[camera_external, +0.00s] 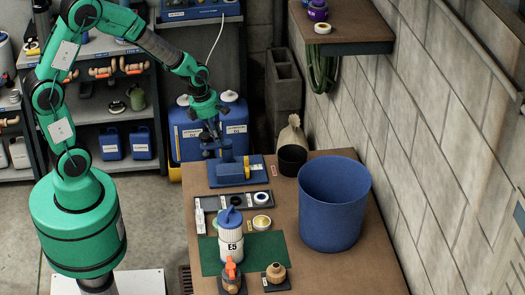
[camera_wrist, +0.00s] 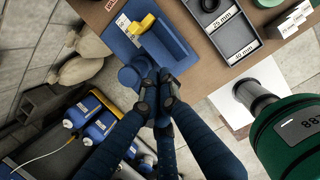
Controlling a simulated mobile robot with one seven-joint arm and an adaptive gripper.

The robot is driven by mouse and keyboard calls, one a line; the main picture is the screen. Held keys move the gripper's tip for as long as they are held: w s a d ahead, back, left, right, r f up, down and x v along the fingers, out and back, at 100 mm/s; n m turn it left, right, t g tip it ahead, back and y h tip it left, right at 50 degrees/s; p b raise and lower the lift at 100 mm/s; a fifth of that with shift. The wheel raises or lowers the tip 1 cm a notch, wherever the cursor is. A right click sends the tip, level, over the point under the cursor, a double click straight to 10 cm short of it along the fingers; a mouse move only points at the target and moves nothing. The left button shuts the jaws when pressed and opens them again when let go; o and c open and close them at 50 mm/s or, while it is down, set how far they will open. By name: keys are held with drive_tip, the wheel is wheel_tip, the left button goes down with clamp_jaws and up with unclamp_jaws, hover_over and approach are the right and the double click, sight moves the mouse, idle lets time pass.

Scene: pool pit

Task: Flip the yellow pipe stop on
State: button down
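In the external view the yellow stop (camera_external: 247,167) shows at the right side of the blue fitting (camera_external: 228,160), near the far end of the workbench. My gripper (camera_wrist: 158,78) has its dark fingertips together, with nothing visible between them. In the wrist view the tips are beside the lower end of the blue fitting, apart from the yellow lever. In the external view my gripper (camera_external: 212,142) is above and left of the fitting; contact cannot be told.
A grey parts tray (camera_external: 238,201) and a white E5 bottle (camera_external: 231,243) are nearer on the bench. Blue jugs (camera_external: 190,130) stand behind. A wooden shelf (camera_external: 350,35) overhangs at the upper right.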

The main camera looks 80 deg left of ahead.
sight(247, 168)
drive_tip(key=b+x, duration=0.2)
drive_tip(key=x, duration=0.7)
drive_tip(key=shift+f, duration=0.25)
drive_tip(key=w, duration=0.1)
drive_tip(key=w+b, duration=0.1)
drive_tip(key=shift+w+f, duration=0.3)
drive_tip(key=shift+w, duration=0.1)
drive_tip(key=shift+w+r, duration=0.1)
drive_tip(key=shift+w, duration=0.6)
drive_tip(key=shift+w+r+p, duration=0.2)
drive_tip(key=shift+w+p, duration=0.65)
drive_tip(key=shift+w, duration=0.4)
drive_tip(key=shift+w+f+p, duration=0.2)
drive_tip(key=shift+w+p, duration=1.05)
drive_tip(key=shift+w, duration=1)
drive_tip(key=shift+s, duration=0.1)
